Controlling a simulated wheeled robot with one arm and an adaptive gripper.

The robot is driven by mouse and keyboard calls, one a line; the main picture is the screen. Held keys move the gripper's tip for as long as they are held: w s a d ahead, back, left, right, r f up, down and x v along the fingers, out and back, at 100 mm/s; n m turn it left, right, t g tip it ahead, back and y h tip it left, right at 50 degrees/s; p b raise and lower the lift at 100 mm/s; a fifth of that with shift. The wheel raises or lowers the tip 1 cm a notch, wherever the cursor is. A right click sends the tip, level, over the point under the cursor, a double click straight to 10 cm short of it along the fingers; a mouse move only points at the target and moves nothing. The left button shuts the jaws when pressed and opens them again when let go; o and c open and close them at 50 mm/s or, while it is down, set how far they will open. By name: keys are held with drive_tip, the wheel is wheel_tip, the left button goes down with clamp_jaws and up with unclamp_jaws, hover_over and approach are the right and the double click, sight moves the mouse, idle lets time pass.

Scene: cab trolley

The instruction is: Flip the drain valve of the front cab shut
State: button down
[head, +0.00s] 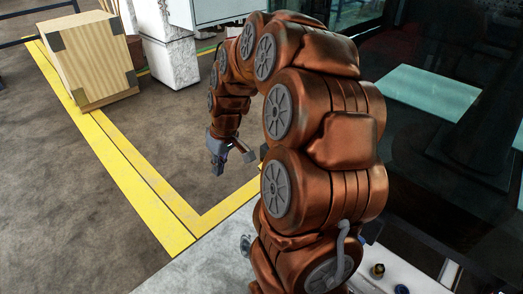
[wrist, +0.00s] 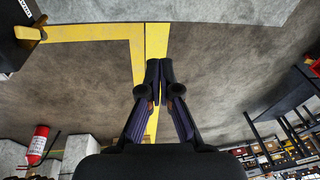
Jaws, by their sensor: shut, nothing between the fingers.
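My gripper (head: 217,163) hangs at the end of the bent copper-coloured arm in the head view, over the brown floor near the yellow line. In the wrist view my gripper's (wrist: 160,72) two dark fingers meet at the tips, with nothing between them.
A wooden crate (head: 92,62) stands at upper left, with a white block (head: 172,62) beside it. Yellow lines (head: 130,180) mark open floor. Dark structures fill the right. The wrist view shows a red fire extinguisher (wrist: 38,142) and dark shelving (wrist: 288,100) at the edges.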

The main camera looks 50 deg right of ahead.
drive_tip(key=w+d+m+t+h+p, duration=0.1)
drive_tip(key=w+d+t+p, duration=0.1)
drive_tip(key=d, duration=1.8)
drive_tip(key=shift+w+d+h+p, duration=0.3)
drive_tip(key=shift+w+d+p, duration=0.1)
drive_tip(key=shift+w, duration=0.1)
drive_tip(key=shift+f, duration=0.15)
drive_tip(key=x, duration=0.3)
drive_tip(key=s+b+x, duration=0.1)
drive_tip(key=x, duration=0.3)
drive_tip(key=s+b+x, duration=0.1)
drive_tip(key=x, duration=0.2)
drive_tip(key=shift+f, duration=0.65)
drive_tip(key=shift+s+f, duration=0.3)
drive_tip(key=shift+s, duration=0.25)
